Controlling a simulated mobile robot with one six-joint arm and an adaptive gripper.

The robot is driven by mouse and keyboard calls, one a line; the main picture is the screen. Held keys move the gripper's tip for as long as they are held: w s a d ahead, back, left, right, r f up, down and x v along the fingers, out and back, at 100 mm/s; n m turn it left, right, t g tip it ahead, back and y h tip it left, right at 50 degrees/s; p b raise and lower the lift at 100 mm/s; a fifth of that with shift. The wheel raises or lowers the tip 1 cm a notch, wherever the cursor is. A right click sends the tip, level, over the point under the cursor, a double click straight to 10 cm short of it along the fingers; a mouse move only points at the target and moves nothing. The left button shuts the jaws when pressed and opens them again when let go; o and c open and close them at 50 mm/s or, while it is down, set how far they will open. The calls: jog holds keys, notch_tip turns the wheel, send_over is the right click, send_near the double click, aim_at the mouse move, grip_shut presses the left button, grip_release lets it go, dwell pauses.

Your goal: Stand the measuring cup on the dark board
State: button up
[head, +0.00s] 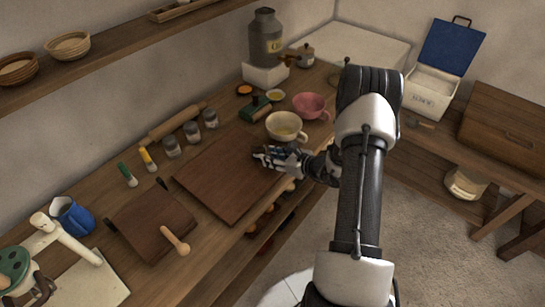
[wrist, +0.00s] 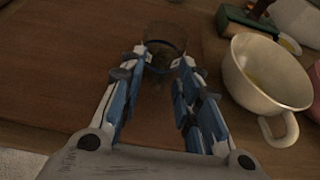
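A clear, see-through cup, which I take as the measuring cup (wrist: 166,38), is between my gripper's fingertips (wrist: 163,62) in the wrist view. Both fingers meet its sides, and it looks upright. In the head view my gripper (head: 258,155) is low over the right part of the large dark board (head: 222,180); the cup is hard to make out there. The board also shows under the fingers in the wrist view (wrist: 60,60). I cannot tell whether the cup's base touches the board.
A cream cup (head: 284,124) with a handle stands just beyond my gripper, close on the right in the wrist view (wrist: 262,72). A pink cup (head: 310,105), a green-based block (head: 256,109) and several jars (head: 191,132) stand behind. A smaller dark board (head: 140,215) lies left. The large board's left part is clear.

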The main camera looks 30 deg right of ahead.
jog(key=shift+r, duration=0.2)
jog(key=p+v, duration=0.2)
jog(key=v, duration=0.9)
jog(key=s+a+r+n+g+y, duration=0.2)
jog(key=s+a+r+n+g, duration=0.15)
jog(key=a+r+n, duration=0.65)
jog(key=s+a+r+n+g+y, duration=0.2)
jog(key=a+r+n+g, duration=0.2)
jog(key=a+r+n, duration=0.55)
jog(key=s+a+r+n+h, duration=0.2)
jog(key=s+r+n+h, duration=0.1)
jog(key=s+n, duration=0.3)
jog(key=s+a+r+n+h, duration=0.2)
jog(key=s+r+n+h, duration=0.2)
jog(key=s, duration=0.5)
jog(key=shift+s+r+n+h, duration=0.3)
jog(key=shift+n+h, duration=0.5)
jog(key=shift+n, duration=0.45)
